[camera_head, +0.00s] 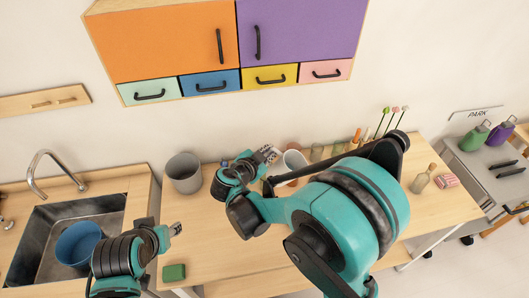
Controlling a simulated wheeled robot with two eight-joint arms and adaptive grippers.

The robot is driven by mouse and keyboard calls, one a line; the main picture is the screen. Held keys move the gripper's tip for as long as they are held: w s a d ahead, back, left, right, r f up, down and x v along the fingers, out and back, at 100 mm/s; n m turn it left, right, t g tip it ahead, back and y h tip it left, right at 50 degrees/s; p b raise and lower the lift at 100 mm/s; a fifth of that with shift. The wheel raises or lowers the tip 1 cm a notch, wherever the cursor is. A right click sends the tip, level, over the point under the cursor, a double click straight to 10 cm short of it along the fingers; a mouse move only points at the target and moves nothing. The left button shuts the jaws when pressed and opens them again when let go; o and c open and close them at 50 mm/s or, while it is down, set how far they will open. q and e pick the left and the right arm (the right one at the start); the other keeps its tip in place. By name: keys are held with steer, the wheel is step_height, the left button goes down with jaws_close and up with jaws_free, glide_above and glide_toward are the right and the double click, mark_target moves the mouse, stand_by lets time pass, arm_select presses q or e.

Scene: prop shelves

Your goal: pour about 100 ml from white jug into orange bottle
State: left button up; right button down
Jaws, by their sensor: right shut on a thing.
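The white jug (294,160) is on the wooden counter near the back, partly hidden behind my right arm. My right gripper (272,154) is at the jug's left side, shut on it. I cannot tell whether the jug's base touches the counter. A small orange object (357,135), perhaps the orange bottle, shows at the back of the counter, right of the jug; its lower part is hard to make out. My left gripper (176,229) is over the counter's left edge, apart from the jug; its jaw opening is too small to read.
A grey bin-like container (184,173) stands left of the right gripper. A green block (174,272) lies near the front. Several jars and a clear bottle (421,180) stand to the right. A sink with a blue bucket (78,244) is at left. Cabinets (175,42) hang above.

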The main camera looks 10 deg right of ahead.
steer(key=shift+w+a+f+n+g+h+b, duration=0.3)
steer(key=shift+w+a+f+n+h+b, duration=0.2)
steer(key=shift+f+n, duration=0.25)
steer(key=shift+w+a+f, duration=0.15)
steer(key=shift+a+f, duration=0.05)
steer(key=shift+a+f+n+h, duration=0.15)
steer(key=shift+a+n+h, duration=0.15)
steer(key=shift+a+n, duration=0.2)
arm_select(q)
steer(key=shift+s+a+f+b, duration=0.1)
steer(key=shift+a+f+b, duration=0.05)
steer(key=shift+f+b, duration=0.7)
steer(key=shift+s+a+f+b, duration=0.1)
steer(key=shift+f+b, duration=0.4)
steer(key=shift+f, duration=0.5)
arm_select(e)
steer(key=shift+w+a+f+n+g+h, duration=0.4)
steer(key=shift+w+a+f+n+g, duration=0.2)
steer(key=shift+f, duration=0.2)
arm_select(q)
steer(key=shift+d, duration=0.1)
